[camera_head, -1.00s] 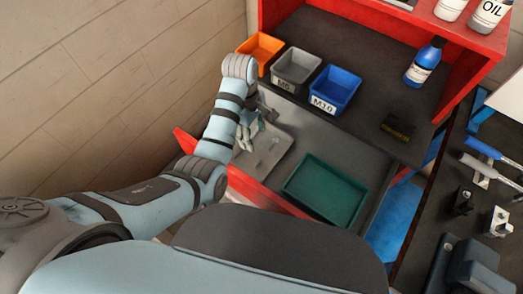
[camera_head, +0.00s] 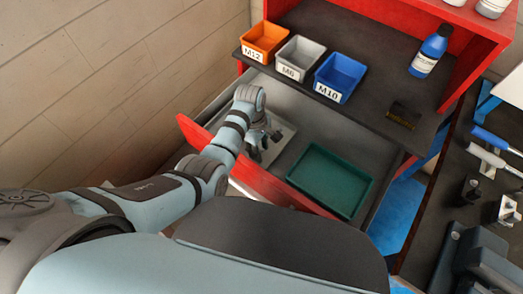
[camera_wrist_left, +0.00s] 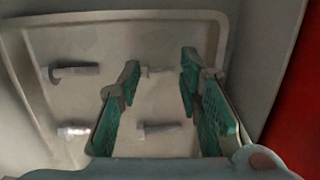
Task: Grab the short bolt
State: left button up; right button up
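Several metal bolts lie apart in a pale grey tray, which shows in the left wrist view (camera_wrist_left: 110,42) and in the head view (camera_head: 284,134). One bolt (camera_wrist_left: 75,71) is at upper left, one (camera_wrist_left: 73,131) at lower left and one (camera_wrist_left: 160,128) at lower middle. Another bolt (camera_wrist_left: 158,71) lies between the fingertips of my left gripper (camera_wrist_left: 158,80), its ends partly hidden by the fingers. My left gripper is open, with green pads, and reaches down into the tray in the head view (camera_head: 260,146). I cannot tell for certain which bolt is shortest.
The tray is in an open red-fronted drawer (camera_head: 270,190), beside a green tray (camera_head: 322,178). Orange (camera_head: 264,42), grey (camera_head: 299,58) and blue (camera_head: 340,77) bins stand on the shelf above, with a blue bottle (camera_head: 431,50). A bench with tools is at right.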

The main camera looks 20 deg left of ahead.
pick_arm(q)
jog(key=shift+w, duration=0.15)
grip_shut()
